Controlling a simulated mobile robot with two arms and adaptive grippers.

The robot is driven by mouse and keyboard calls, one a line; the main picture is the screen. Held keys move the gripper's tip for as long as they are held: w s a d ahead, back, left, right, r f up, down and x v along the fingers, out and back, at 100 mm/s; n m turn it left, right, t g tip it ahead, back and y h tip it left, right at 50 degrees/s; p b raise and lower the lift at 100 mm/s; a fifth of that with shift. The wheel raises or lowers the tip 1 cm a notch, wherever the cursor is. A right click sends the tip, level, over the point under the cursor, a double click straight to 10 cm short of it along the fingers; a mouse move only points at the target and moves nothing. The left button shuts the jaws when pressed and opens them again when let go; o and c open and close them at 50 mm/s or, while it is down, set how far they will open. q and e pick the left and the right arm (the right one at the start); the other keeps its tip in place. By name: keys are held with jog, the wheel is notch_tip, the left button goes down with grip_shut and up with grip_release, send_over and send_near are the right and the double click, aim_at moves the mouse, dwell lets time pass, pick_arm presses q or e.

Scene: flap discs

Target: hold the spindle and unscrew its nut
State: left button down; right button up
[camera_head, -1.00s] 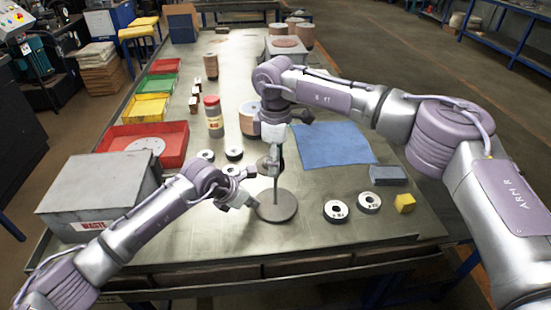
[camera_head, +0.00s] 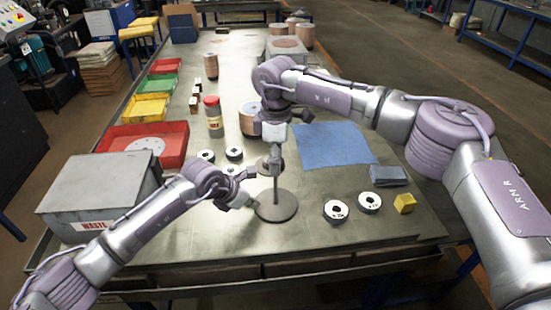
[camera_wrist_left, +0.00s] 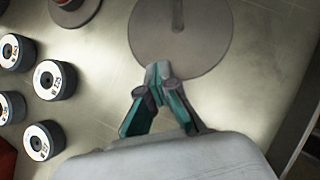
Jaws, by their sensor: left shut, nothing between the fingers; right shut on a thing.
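The spindle is a thin upright post (camera_head: 276,185) on a round grey base (camera_head: 277,206) on the bench. In the left wrist view its base (camera_wrist_left: 180,38) and the foot of the post show at the top. My left gripper (camera_head: 255,206) is low at the base's left edge. Its fingers (camera_wrist_left: 158,72) are shut with nothing between them, overlapping the base's near edge in the left wrist view. My right gripper (camera_head: 271,168) points down over the top of the post, shut on the nut there. Its fingers hide the nut.
Two labelled discs (camera_head: 336,210) and a yellow block (camera_head: 404,203) lie right of the base. More discs (camera_head: 234,153) lie behind to the left. A blue cloth (camera_head: 335,146) lies behind. A grey waste box (camera_head: 98,188) and red tray (camera_head: 172,150) stand left.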

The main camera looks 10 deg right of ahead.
jog(key=n, duration=0.8)
jog(key=shift+n, duration=0.3)
jog(key=n, duration=0.6)
jog(key=shift+s+n, duration=0.1)
jog(key=shift+n, duration=0.2)
jog(key=n, duration=0.5)
jog(key=shift+f, duration=0.1)
jog(key=n, duration=0.5)
jog(key=o, duration=0.8)
jog(key=shift+o, duration=0.2)
